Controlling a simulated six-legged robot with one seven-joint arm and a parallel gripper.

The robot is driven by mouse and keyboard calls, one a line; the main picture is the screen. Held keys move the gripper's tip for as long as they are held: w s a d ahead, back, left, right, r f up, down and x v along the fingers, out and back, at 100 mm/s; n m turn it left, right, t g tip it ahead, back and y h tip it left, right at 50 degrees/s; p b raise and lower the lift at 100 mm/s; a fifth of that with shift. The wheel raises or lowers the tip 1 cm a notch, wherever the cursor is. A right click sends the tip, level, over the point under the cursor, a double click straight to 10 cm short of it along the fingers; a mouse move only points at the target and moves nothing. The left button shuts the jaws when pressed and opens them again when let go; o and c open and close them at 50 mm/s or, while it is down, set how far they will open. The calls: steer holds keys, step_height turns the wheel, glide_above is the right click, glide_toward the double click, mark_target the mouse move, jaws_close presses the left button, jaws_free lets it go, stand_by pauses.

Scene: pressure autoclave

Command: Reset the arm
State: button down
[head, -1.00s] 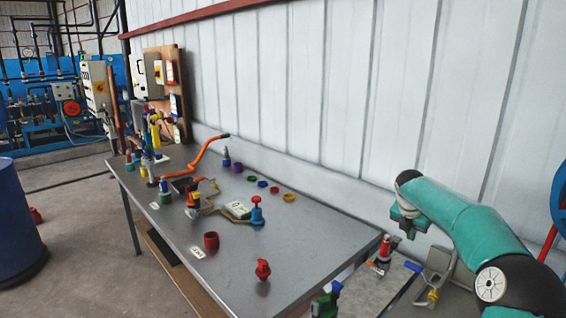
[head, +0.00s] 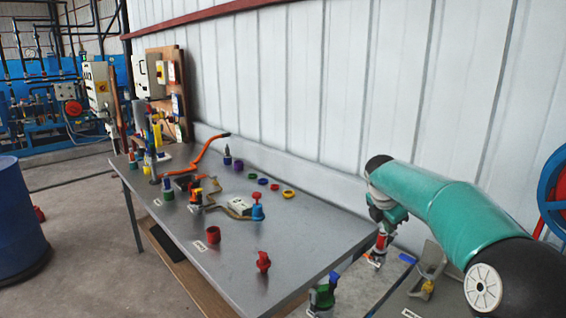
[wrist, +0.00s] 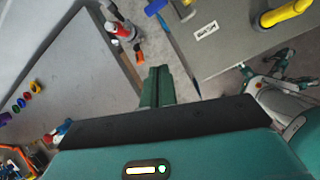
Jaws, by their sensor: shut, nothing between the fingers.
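My gripper shows in the wrist view as green fingers (wrist: 158,86) held together, with nothing between them. In the head view my teal arm reaches in from the right, and its gripper end (head: 384,212) hangs beyond the right end of the metal table (head: 225,270). The gripper is apart from the table. A small red-and-white item (head: 378,248) shows just below the gripper in the head view; it also shows in the wrist view (wrist: 119,30), left of the fingers.
The table carries an orange lever (head: 195,158), a red cup (head: 213,235), a red knob (head: 263,262), a blue valve (head: 257,208) and several coloured rings. A pale corrugated wall (head: 320,90) stands behind. A blue drum (head: 15,215) stands on the floor at left.

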steer(key=s+a+r+m, duration=0.2)
steer(key=s+a+m, duration=0.25)
steer(key=s, duration=0.45)
steer(key=s+a+r+m+t+y, duration=0.1)
steer(key=s+a+m, duration=0.3)
steer(key=s, duration=0.5)
steer(key=s+a+r+m, duration=0.25)
steer(key=s+m, duration=0.35)
steer(key=s, duration=0.3)
steer(key=s+a+f+m+y, duration=0.1)
steer(key=s+f+m, duration=0.1)
steer(key=s+m, duration=0.2)
steer(key=s+a+f+m+t+y, duration=0.1)
steer(key=s+f+m, duration=0.2)
steer(key=s, duration=0.5)
steer(key=shift+a+f+m+y, duration=0.15)
steer(key=shift+f+m+y, duration=0.2)
steer(key=shift+m, duration=0.2)
